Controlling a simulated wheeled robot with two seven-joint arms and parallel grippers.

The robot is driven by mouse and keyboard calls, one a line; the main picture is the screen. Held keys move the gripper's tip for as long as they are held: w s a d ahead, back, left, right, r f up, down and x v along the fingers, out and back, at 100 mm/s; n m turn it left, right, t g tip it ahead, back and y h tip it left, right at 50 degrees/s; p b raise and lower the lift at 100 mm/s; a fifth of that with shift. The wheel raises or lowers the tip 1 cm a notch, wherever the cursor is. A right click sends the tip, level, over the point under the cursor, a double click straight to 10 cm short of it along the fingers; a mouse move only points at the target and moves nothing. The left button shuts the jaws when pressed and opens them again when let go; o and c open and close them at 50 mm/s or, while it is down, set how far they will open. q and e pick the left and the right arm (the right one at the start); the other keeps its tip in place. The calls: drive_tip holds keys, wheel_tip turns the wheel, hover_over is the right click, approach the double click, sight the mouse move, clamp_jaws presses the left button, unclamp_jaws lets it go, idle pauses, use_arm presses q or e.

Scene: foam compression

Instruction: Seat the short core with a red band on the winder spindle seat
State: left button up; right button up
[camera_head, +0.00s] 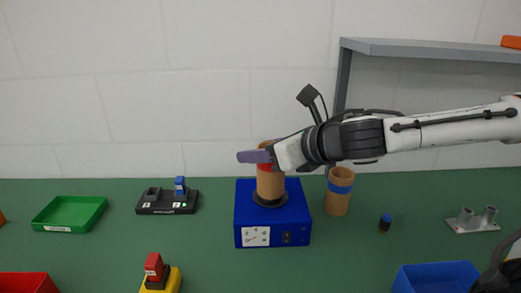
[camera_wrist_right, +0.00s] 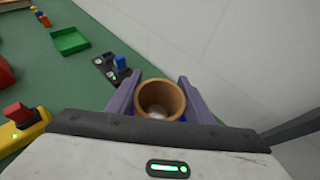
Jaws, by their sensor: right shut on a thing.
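The short brown core with a red band (camera_head: 270,184) stands upright over the dark round spindle seat (camera_head: 269,201) on top of the blue winder box (camera_head: 272,220). Its lower end appears to touch the seat. My right gripper (camera_head: 256,155) comes in from the right and is shut on the core near its top, partly hiding the red band. In the right wrist view the open top of the core (camera_wrist_right: 160,100) shows between the two purple fingers (camera_wrist_right: 155,98). My left gripper does not show.
A brown core with a blue band (camera_head: 338,190) stands right of the winder. A small dark blue-topped piece (camera_head: 384,224), a grey holder (camera_head: 472,220) and a blue bin (camera_head: 437,278) lie further right. A green tray (camera_head: 70,213), black charger (camera_head: 167,202) and yellow-red device (camera_head: 159,275) are left.

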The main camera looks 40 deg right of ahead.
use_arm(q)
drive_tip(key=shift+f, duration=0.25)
use_arm(e)
drive_tip(key=shift+f, duration=0.4)
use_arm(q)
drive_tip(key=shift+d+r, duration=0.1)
use_arm(e)
drive_tip(key=o, duration=1.1)
drive_tip(key=v, duration=0.5)
drive_tip(key=shift+r, duration=0.1)
drive_tip(key=shift+s+d+b, duration=0.15)
drive_tip(key=shift+s+b, duration=0.55)
drive_tip(key=shift+b, duration=0.4)
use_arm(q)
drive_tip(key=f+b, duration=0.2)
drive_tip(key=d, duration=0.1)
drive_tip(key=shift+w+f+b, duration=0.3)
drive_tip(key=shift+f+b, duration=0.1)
use_arm(e)
drive_tip(key=v, duration=0.4)
drive_tip(key=shift+w+r, duration=0.1)
drive_tip(key=shift+r, duration=0.1)
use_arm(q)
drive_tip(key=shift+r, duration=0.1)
